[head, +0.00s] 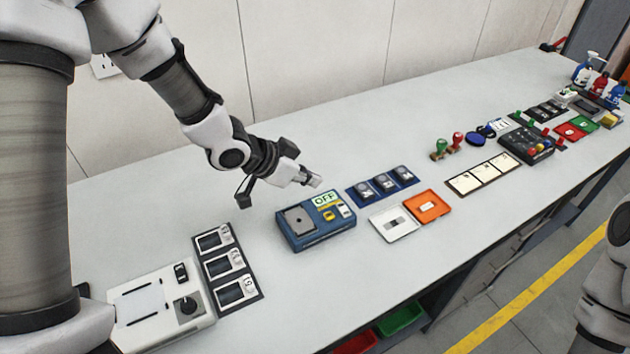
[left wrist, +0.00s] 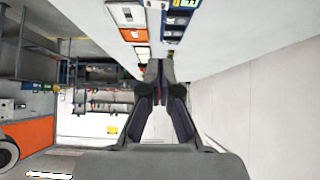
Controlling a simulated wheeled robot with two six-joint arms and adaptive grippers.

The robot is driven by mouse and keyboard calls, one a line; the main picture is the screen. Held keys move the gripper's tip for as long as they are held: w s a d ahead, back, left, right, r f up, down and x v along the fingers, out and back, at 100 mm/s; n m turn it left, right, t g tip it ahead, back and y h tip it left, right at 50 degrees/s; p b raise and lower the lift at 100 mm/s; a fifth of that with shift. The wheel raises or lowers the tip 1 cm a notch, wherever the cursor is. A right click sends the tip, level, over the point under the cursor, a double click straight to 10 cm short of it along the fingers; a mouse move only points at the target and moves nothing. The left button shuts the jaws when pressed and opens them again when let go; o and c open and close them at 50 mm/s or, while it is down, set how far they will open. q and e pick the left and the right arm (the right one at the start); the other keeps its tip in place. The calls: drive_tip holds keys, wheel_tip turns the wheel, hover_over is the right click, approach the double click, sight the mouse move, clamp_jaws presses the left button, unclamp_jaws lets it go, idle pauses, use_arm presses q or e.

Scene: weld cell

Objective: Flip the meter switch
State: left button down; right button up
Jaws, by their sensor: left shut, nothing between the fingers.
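A blue box-shaped device (head: 316,229) stands on the bench in the middle of the head view. It has a grey plate, a green display reading OFF and small yellow-marked controls beside it. A white device (head: 157,309) at the lower left has a blank pale panel, a black rocker switch (head: 181,273) and a dark knob. I cannot tell for certain which one is the meter. My left gripper (head: 312,181) is shut and empty, above the bench just behind the blue device. Its fingers also show in the left wrist view (left wrist: 157,75). My right gripper is not in view.
A dark panel of several framed gauges (head: 230,265) lies between the two devices. Right of the blue device are a blue switch strip (head: 382,183), a white plate (head: 394,224) and an orange tray (head: 429,206). The wall runs behind; bench space behind the devices is clear.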

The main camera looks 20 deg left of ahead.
use_arm(q)
drive_tip(key=s+a+r+p, duration=0.2)
drive_tip(key=s+r, duration=0.5)
drive_tip(key=r, duration=0.4)
drive_tip(key=shift+s+r+p, duration=0.3)
drive_tip(key=shift+r+p, duration=0.1)
drive_tip(key=shift+p, duration=0.3)
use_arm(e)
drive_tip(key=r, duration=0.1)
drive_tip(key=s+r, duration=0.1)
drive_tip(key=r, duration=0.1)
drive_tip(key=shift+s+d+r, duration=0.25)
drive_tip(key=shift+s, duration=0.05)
use_arm(q)
drive_tip(key=shift+w+a+f, duration=0.1)
drive_tip(key=shift+a, duration=0.05)
